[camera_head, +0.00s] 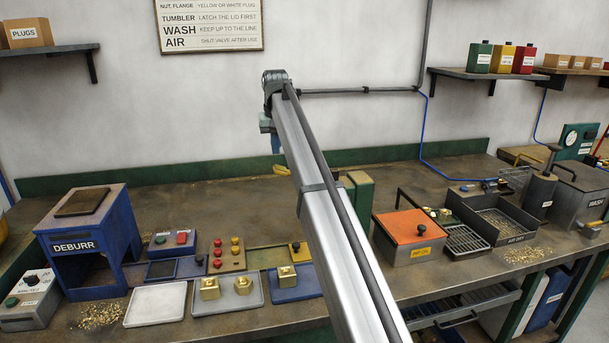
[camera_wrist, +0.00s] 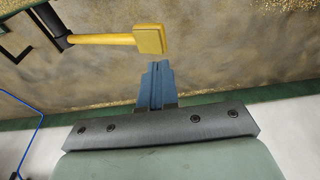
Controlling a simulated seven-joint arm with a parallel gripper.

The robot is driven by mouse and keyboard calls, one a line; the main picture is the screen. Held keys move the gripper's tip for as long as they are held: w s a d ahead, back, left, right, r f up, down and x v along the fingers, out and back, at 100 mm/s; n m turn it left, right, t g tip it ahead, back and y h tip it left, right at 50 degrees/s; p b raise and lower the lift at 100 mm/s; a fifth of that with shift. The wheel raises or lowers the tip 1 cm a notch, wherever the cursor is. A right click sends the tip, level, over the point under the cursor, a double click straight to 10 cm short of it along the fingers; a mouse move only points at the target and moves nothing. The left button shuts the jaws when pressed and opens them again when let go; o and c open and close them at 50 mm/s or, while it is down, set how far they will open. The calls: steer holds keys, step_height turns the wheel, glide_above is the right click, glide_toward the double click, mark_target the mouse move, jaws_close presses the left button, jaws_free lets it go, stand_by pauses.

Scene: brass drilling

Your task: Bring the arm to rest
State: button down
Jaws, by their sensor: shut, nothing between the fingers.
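My gripper (camera_wrist: 158,66) shows in the wrist view as blue fingers closed together, with nothing between them. In the head view, my arm reaches up through the middle of the picture. The gripper (camera_head: 276,146) hangs at its far end, above the back of the workbench (camera_head: 150,215) and near the wall. It looks clear of the bench top.
A yellow handle (camera_wrist: 100,39) with a block end lies just beyond the fingertips in the wrist view. A green post (camera_head: 360,190) stands partly behind my arm. The blue deburr box (camera_head: 70,247) is left; the orange-lidded box (camera_head: 410,229) is right. Shelves flank the arm.

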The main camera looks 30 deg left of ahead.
steer(key=shift+r, duration=0.65)
